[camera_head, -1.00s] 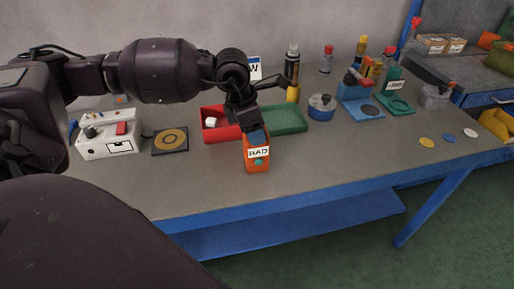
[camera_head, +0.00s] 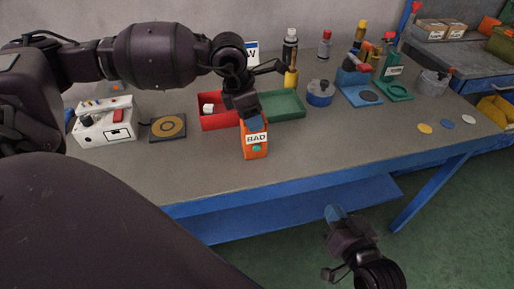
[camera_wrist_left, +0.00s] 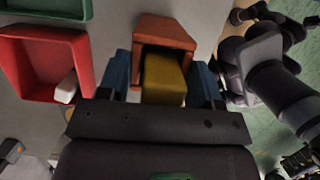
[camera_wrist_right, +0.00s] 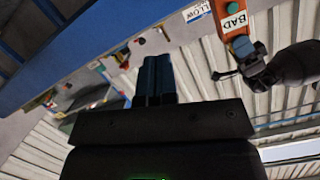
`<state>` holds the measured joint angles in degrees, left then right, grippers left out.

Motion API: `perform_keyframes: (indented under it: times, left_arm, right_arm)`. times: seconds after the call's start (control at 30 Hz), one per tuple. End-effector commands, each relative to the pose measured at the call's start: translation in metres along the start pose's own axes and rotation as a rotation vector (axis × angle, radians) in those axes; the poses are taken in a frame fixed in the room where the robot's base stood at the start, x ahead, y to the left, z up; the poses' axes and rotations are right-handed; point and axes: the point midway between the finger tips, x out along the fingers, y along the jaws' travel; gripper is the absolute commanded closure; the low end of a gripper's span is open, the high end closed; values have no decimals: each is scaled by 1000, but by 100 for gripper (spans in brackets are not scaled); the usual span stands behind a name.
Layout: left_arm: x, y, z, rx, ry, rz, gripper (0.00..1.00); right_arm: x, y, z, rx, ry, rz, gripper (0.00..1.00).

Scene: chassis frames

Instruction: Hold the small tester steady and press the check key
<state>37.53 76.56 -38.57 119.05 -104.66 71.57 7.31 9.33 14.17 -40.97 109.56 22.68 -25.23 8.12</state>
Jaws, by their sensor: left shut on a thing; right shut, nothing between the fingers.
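The small tester (camera_head: 256,146) is an orange block with a white label reading BAD and a round green key (camera_head: 257,148) on the face below it. My left gripper (camera_head: 250,112) is shut on its upper part from above. In the left wrist view the orange body (camera_wrist_left: 165,32) with a yellow part sits between the blue fingers. I cannot tell whether the tester touches the table. My right gripper (camera_head: 335,213) is shut and empty, low in front of the table edge and apart from the tester. In the right wrist view the tester (camera_wrist_right: 229,8) shows at upper right.
A red tray (camera_head: 218,124) with a white cube and a green tray (camera_head: 284,105) stand behind the tester. A white box (camera_head: 104,130) and a dark pad (camera_head: 167,127) are at left. The blue table edge (camera_head: 300,180) lies between my right gripper and the tabletop.

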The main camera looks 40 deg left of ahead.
Motion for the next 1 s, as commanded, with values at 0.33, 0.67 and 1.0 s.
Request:
perform_keyframes:
  times: [0.33,0.67,1.0]
  left_arm:
    - [0,0,0,0,-1,1,70]
    - [0,0,0,0,-1,1,70]
    - [0,0,0,0,-1,1,70]
  right_arm:
    - [43,-71,-23,-81,-79,-247,100]
    - [62,-116,-20,-181,-215,-409,100]
    - [69,-128,-10,-283,-365,-484,100]
